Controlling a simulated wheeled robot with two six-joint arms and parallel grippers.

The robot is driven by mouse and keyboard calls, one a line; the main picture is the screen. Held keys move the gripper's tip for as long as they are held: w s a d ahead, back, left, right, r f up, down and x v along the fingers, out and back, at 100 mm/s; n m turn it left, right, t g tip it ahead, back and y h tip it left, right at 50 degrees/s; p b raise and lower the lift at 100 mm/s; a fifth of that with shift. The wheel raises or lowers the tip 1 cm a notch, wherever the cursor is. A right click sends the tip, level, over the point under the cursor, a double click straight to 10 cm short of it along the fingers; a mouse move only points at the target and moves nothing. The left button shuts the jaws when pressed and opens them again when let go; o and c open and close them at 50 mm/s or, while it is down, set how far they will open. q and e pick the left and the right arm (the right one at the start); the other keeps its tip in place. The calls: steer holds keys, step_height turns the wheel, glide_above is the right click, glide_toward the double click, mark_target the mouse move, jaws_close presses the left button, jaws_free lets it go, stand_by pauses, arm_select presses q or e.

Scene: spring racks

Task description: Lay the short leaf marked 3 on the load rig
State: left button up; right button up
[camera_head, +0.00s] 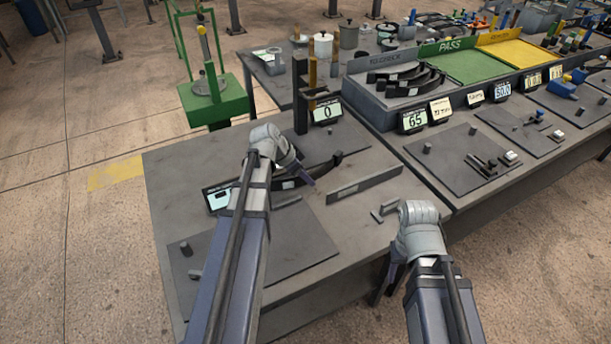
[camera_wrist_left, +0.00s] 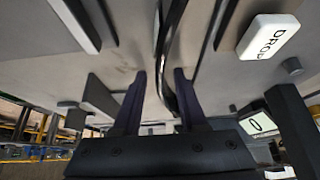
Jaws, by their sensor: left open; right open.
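A dark curved leaf (camera_head: 325,168) lies near the middle of the near table, beside my left gripper (camera_head: 304,178). In the left wrist view the leaf (camera_wrist_left: 165,45) runs lengthwise between the two open fingers of the left gripper (camera_wrist_left: 160,80). I cannot tell whether they touch it, and no mark 3 is legible. What looks like the load rig (camera_head: 301,95), a dark upright, stands behind with a display reading 0 (camera_head: 327,112); the display also shows in the wrist view (camera_wrist_left: 257,123). My right gripper (camera_head: 393,272) is open, low by the table's front edge and partly hidden by its wrist.
A long flat bar (camera_head: 364,186) stands on the table right of the leaf. A white DROP block (camera_wrist_left: 268,37) shows in the wrist view. Several curved leaves (camera_head: 415,78) lie in the RECHECK tray at the back. A display reading 65 (camera_head: 413,119) stands in front of that tray.

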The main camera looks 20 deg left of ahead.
arm_select(q)
steer(key=p+v, duration=1)
steer(key=v, duration=0.2)
arm_select(e)
step_height(320, 180, up, 10)
steer(key=shift+r, duration=0.25)
arm_select(q)
steer(key=shift+d, duration=0.1)
steer(key=s+d+f+n+g+y, duration=0.1)
steer(key=s+d+n+g+y, duration=0.1)
steer(key=s+d, duration=0.5)
steer(key=s+d+f+n+g+y, duration=0.2)
steer(key=s+d, duration=0.5)
steer(key=d, duration=1.1)
steer(key=shift+s+d+g+y, duration=0.2)
steer(key=shift+s+g+y, duration=0.15)
steer(key=shift+g+y, duration=0.3)
arm_select(e)
steer(key=shift+a, duration=0.1)
steer(key=shift+c, duration=0.2)
